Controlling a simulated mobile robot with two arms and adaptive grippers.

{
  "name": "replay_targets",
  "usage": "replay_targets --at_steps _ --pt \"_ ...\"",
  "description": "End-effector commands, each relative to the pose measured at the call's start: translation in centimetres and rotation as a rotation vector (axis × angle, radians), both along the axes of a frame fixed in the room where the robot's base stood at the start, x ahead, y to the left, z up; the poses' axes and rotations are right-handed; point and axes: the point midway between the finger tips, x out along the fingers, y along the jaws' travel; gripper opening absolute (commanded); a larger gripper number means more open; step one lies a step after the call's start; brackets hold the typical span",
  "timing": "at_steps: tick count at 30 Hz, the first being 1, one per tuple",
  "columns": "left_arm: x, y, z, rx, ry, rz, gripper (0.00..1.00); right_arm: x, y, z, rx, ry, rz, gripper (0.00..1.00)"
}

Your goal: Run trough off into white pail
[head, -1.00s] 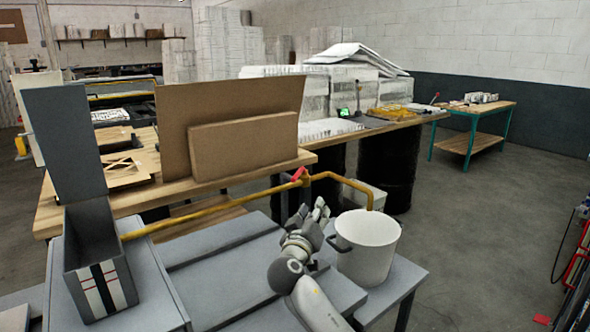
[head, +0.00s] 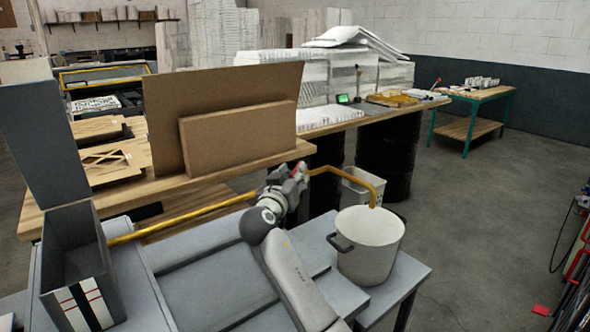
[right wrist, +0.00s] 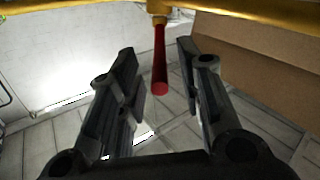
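The grey trough (head: 82,262), with dark, white and red stripes on its front, stands at the left in the head view. What it holds cannot be made out. A yellow pipe (head: 190,215) runs from it to the right and bends down over the white pail (head: 368,262), which stands upright. My right gripper (head: 292,180) is at the pipe's red valve handle (head: 303,170), partly hiding it. In the right wrist view the red handle (right wrist: 160,70) hangs between the open fingers (right wrist: 158,58), with gaps on both sides. My left gripper is out of view.
A wooden table (head: 245,167) with brown boards (head: 240,136) stands just behind the pipe. A pale bin (head: 362,188) is behind the pail. The grey bench (head: 205,280) is largely bare between trough and pail. Open floor lies to the right.

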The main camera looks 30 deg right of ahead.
Motion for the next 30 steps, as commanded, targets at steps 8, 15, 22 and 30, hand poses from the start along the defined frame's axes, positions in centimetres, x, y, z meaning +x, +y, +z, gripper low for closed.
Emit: replay_targets --at_steps 8,15,22,30 --pt "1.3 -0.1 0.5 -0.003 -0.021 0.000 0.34 1.5 -1.7 0.1 0.000 -0.001 0.001 0.34" --pt "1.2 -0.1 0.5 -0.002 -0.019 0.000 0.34 1.6 -1.8 0.0 0.000 -0.001 0.001 0.34" --pt "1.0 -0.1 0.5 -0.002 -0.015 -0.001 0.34 1.6 -1.8 0.0 0.000 -0.001 0.001 0.12" --pt "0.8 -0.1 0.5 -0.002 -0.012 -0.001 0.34 1.6 -1.8 0.0 0.000 -0.001 0.001 0.00"
